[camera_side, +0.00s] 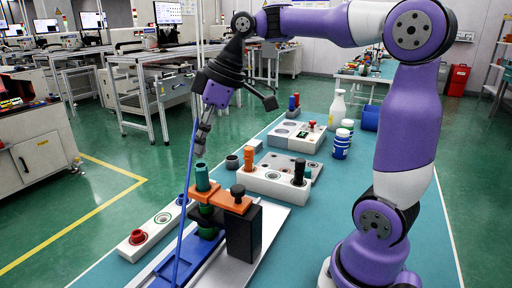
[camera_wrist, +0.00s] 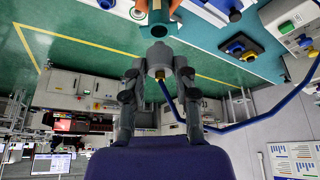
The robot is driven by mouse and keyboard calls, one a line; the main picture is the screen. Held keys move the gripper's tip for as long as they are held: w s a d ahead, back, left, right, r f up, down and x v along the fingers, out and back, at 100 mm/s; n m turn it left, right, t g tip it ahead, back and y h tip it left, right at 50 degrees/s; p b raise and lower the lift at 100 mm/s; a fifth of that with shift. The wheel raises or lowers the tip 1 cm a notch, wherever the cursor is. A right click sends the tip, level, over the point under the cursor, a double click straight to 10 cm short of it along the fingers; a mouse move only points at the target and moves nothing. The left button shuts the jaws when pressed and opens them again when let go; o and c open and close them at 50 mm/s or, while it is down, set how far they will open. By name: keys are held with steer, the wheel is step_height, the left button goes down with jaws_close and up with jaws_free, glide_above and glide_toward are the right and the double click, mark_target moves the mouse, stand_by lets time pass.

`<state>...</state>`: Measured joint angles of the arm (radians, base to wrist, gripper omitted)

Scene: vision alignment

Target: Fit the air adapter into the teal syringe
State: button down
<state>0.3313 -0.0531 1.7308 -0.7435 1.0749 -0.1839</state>
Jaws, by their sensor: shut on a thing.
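The teal syringe (camera_side: 203,180) stands upright in an orange clamp (camera_side: 228,202) on a fixture in the side view. Its open end faces up. In the wrist view the teal syringe (camera_wrist: 154,12) shows at the top edge. My gripper (camera_side: 202,143) points down just above the syringe. In the wrist view my gripper (camera_wrist: 159,73) is shut on the grey air adapter (camera_wrist: 158,55), which has a brass fitting and a blue hose (camera_wrist: 222,128).
The blue hose hangs beside the fixture in the side view. A black block (camera_side: 243,232) and a dark knob (camera_side: 238,192) stand right of the syringe. White trays with an orange part (camera_side: 248,158) and a black part (camera_side: 299,172) lie behind.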

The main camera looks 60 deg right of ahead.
steer(key=shift+f, duration=0.15)
steer(key=shift+f, duration=0.55)
steer(key=shift+f, duration=0.7)
stand_by(0.9)
steer(key=c, duration=0.5)
jaws_free()
steer(key=shift+c, duration=0.2)
steer(key=o, duration=0.4)
